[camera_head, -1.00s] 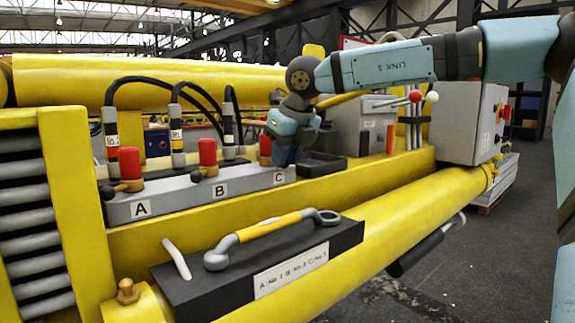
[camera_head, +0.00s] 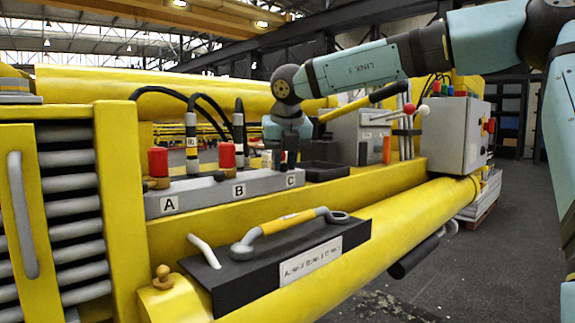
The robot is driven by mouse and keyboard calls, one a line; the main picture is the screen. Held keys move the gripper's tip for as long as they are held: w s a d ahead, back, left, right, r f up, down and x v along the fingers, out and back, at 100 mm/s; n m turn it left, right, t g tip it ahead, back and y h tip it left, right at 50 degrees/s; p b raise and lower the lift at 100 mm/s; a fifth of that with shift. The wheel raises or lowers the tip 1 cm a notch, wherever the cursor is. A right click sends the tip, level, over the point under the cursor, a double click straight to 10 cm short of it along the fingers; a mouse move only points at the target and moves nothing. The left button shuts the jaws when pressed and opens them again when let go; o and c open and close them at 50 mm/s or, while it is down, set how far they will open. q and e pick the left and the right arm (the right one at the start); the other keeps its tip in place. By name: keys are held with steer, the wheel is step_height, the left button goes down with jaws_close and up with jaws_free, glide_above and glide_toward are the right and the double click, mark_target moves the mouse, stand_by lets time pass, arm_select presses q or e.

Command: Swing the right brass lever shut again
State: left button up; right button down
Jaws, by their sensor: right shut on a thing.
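A grey valve block (camera_head: 205,197) labelled A, B and C carries red-capped fittings. My right gripper (camera_head: 284,160) points down at the C end. It is shut on the right brass lever, which is largely hidden by the fingers, so its angle cannot be read. A bit of red shows at the fingers. My left gripper is not in view.
Black hoses with banded ends (camera_head: 192,140) stand behind the block. A black plate with a yellow-grip handle (camera_head: 288,224) lies in front. A yellow post (camera_head: 118,200) blocks the left.

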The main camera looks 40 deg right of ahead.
steer(key=shift+w+a+m+h, duration=0.25)
steer(key=shift+a+m+h, duration=0.1)
steer(key=shift+m, duration=0.35)
steer(key=shift+w+a+m+b, duration=0.15)
steer(key=shift+a+m+b, duration=0.05)
steer(key=shift+m+b, duration=0.2)
steer(key=shift+w+a+m+g, duration=0.1)
steer(key=shift+m+g, duration=0.2)
steer(key=c, duration=1)
jaws_free()
